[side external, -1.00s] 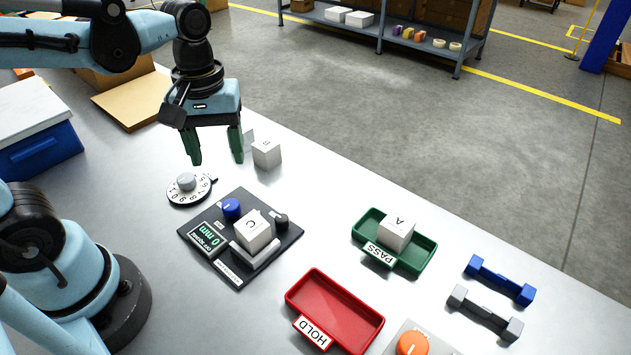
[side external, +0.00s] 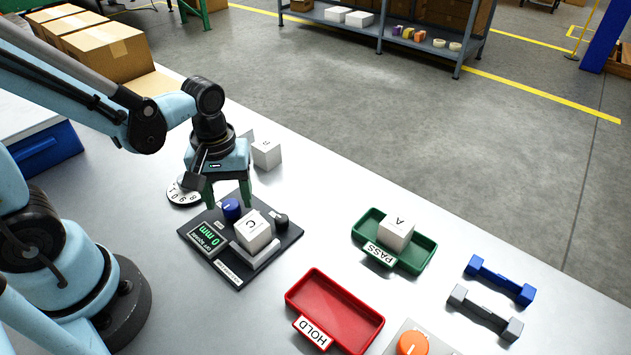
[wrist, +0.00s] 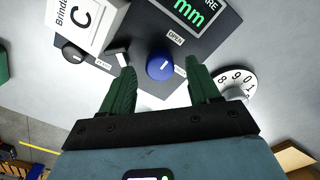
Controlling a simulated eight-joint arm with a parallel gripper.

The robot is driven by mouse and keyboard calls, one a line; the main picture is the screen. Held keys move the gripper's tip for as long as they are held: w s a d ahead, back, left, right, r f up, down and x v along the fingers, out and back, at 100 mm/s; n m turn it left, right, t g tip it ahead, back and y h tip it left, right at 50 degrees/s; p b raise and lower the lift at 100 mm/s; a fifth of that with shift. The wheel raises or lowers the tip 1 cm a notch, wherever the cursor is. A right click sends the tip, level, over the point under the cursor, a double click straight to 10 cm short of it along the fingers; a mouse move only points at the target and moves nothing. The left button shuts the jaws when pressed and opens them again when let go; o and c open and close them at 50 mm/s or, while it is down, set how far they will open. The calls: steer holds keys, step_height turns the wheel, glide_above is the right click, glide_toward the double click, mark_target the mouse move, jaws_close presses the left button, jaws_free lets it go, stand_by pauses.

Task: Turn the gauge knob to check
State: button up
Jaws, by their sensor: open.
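The dark gauge plate (side external: 205,222) lies on the table with a display reading 0 mm. Its round blue knob (side external: 231,209) bears a white pointer mark; it also shows in the wrist view (wrist: 160,66) with an "OPEN" label beside it. A black knob (side external: 281,220) sits at the plate's other side. A white box marked C (side external: 252,230) stands on the plate between the knobs. My gripper (side external: 227,198) is open and empty, pointing down over the blue knob. In the wrist view its green fingers (wrist: 160,76) appear on either side of the knob; I cannot tell whether they touch it.
A white numbered dial (side external: 183,192) lies close beside my gripper, partly hidden by it. White boxes (side external: 267,153) stand behind. A green PASS tray (side external: 428,250) holds box A; the red HOLD tray (side external: 335,310) is empty. Blue (side external: 499,280) and grey (side external: 485,312) bar-shaped pieces lie right.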

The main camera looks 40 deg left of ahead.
steer(key=shift+f, duration=0.75)
steer(key=c, duration=1)
steer(key=shift+c, duration=0.2)
